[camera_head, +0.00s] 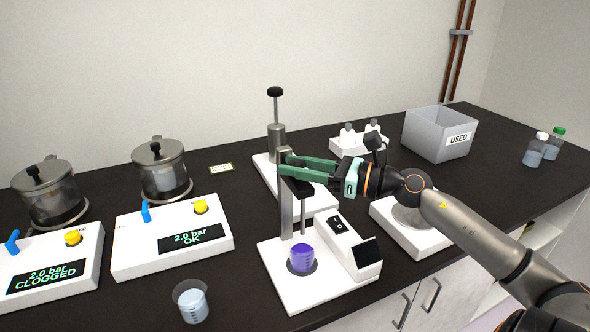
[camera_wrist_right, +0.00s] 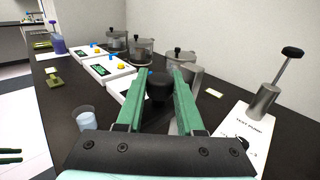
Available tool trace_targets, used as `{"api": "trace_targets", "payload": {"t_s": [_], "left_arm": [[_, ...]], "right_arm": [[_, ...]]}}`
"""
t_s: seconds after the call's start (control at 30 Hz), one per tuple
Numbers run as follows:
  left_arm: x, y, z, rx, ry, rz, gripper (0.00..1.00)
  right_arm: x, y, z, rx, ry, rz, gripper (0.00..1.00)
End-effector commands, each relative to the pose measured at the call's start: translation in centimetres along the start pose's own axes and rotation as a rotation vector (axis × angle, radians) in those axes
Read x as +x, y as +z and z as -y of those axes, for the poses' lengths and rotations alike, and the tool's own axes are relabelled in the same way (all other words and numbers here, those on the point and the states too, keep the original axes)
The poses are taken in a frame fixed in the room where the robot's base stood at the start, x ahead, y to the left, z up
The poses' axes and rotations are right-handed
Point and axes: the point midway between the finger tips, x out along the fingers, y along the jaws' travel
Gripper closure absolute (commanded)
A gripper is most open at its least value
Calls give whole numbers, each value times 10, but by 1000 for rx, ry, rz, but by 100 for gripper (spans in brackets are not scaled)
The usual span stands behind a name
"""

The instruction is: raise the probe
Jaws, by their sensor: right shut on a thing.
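The probe has a black head (camera_head: 297,187) on an upright grey post (camera_head: 286,205), with a dark rod (camera_head: 303,215) pointing down. A beaker with purple liquid (camera_head: 302,258) stands on the white base below it. I cannot tell whether the rod's tip reaches into the beaker. My right gripper (camera_head: 285,167) is shut on the probe's head, reaching in from the right. In the right wrist view the black head (camera_wrist_right: 159,86) sits between the green fingers.
The probe's base carries a switch (camera_head: 338,225) and a dark screen (camera_head: 367,252). A test pump (camera_head: 277,140) stands close behind. A grey USED bin (camera_head: 418,138) is back right.

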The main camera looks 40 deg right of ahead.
Motion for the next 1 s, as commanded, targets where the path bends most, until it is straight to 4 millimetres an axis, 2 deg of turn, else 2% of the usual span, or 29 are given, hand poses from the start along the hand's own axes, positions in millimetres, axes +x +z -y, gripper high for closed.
{"api": "trace_targets", "payload": {"t_s": [0.03, 0.23, 0.27, 0.5, 0.83, 1.0], "left_arm": [[0, 0, 0, 0, 0, 0, 50], [0, 0, 0, 0, 1, 1, 50], [0, 0, 0, 0, 1, 1, 50], [0, 1, -1, -1, 1, 1, 50], [1, 2, -1, -1, 1, 1, 50], [4, 4, -1, -1, 1, 1, 50]], "right_arm": [[0, 6, 2, -6, -7, 12, 100], [-1, 7, 2, -8, -8, 16, 100], [-1, 7, 2, -9, -8, 16, 61], [0, 5, 2, -6, -6, 11, 34], [-2, 2, 2, -3, -5, 8, 33], [-14, 1, 1, -2, -5, 9, 33]]}}
